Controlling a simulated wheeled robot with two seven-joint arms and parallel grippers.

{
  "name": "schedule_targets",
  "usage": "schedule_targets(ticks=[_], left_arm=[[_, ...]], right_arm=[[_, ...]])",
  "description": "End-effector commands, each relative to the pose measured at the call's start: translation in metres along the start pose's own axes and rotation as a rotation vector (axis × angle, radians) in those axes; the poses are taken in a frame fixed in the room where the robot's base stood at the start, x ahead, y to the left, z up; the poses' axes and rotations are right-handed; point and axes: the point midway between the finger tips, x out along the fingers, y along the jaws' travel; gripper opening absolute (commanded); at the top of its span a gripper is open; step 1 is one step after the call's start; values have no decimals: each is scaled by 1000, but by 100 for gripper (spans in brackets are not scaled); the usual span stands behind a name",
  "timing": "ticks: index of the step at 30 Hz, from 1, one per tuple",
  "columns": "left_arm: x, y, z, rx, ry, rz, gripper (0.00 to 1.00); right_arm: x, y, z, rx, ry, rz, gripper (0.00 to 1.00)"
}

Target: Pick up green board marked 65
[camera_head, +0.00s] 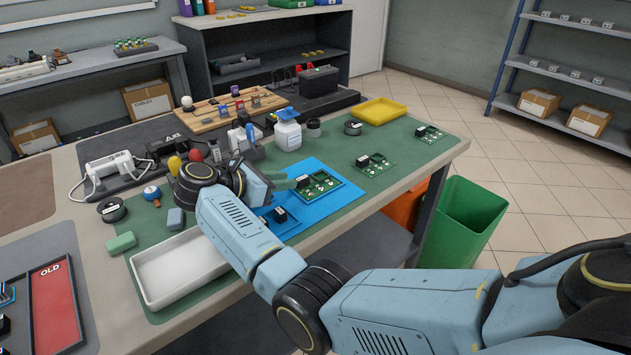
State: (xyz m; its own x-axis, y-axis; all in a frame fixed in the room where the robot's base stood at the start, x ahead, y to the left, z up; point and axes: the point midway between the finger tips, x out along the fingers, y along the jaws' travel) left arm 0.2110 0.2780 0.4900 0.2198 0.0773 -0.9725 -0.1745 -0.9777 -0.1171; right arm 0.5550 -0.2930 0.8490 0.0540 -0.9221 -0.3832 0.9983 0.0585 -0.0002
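Several green circuit boards with black parts are in view. One board (319,185) lies on a blue mat (345,199) near the middle of the bench. Two more lie on the green bench mat to its right: a nearer board (374,165) and a farther board (430,134). The marking 65 is too small to read on any of them. My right gripper (281,184) reaches over the bench just left of the board on the blue mat. Its fingers are small and partly hidden by my wrist, so their opening is unclear. My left gripper is out of view.
A white tray (165,298) lies on the bench left of my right forearm. A yellow tray (379,111), a white bottle (288,134) and a wooden rack (225,113) stand at the back. A red tray marked OLD (54,315) is at front left. A green bin (462,222) stands beyond the bench's right edge.

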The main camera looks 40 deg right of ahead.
Motion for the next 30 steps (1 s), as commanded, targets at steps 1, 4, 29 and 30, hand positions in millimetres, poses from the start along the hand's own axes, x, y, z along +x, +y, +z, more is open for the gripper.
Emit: schedule_targets(ticks=[1,4,29,30], left_arm=[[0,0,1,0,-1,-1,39],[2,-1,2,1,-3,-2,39],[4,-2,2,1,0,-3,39],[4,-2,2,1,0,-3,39]], right_arm=[[4,0,0,-1,-1,0,24],[16,2,-1,-3,-4,6,24],[43,5,-4,-7,-1,19,0],[43,5,-4,-7,-1,19,0]])
